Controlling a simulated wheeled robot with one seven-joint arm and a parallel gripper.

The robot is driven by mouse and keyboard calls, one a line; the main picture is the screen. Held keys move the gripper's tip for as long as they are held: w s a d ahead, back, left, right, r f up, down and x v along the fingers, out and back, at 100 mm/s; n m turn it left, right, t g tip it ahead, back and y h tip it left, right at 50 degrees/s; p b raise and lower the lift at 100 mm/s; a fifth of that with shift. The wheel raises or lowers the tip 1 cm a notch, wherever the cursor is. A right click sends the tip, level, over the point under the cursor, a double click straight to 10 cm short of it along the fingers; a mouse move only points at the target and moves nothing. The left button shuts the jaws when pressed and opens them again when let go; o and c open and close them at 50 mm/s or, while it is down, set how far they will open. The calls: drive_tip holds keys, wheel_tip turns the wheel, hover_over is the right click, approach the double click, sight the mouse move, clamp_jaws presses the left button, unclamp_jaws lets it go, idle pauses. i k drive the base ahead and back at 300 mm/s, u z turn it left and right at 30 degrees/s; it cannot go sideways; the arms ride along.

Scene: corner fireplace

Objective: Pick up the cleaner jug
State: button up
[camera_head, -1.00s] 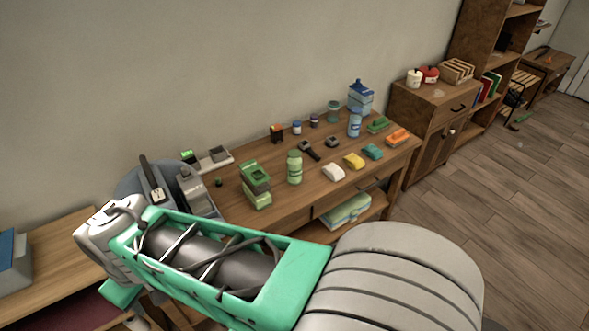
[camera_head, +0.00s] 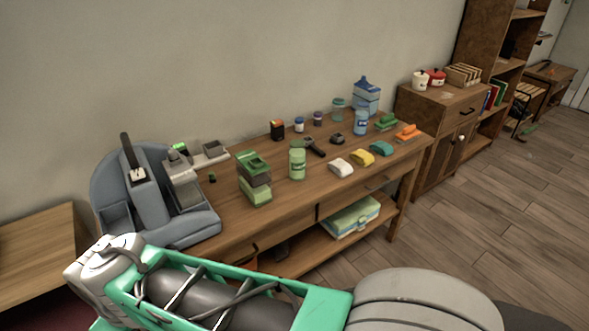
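A blue jug (camera_head: 366,98) with a narrow top, which looks like the cleaner jug, stands upright at the back right of the wooden workbench (camera_head: 290,215). A smaller blue bottle (camera_head: 361,122) stands just in front of it and covers a little of its lower part. My arm crosses the bottom of the view, well apart from the jug. My gripper's fingers do not show.
A green bottle (camera_head: 297,160) and a green boxy tool (camera_head: 254,178) stand mid-bench. Several coloured brushes or sponges lie along the front right. A grey-blue machine (camera_head: 155,200) occupies the left end. A cabinet (camera_head: 440,125) stands right; open floor lies front right.

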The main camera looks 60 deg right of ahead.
sight(297, 150)
drive_tip(key=i, duration=0.45)
drive_tip(key=z, duration=2.5)
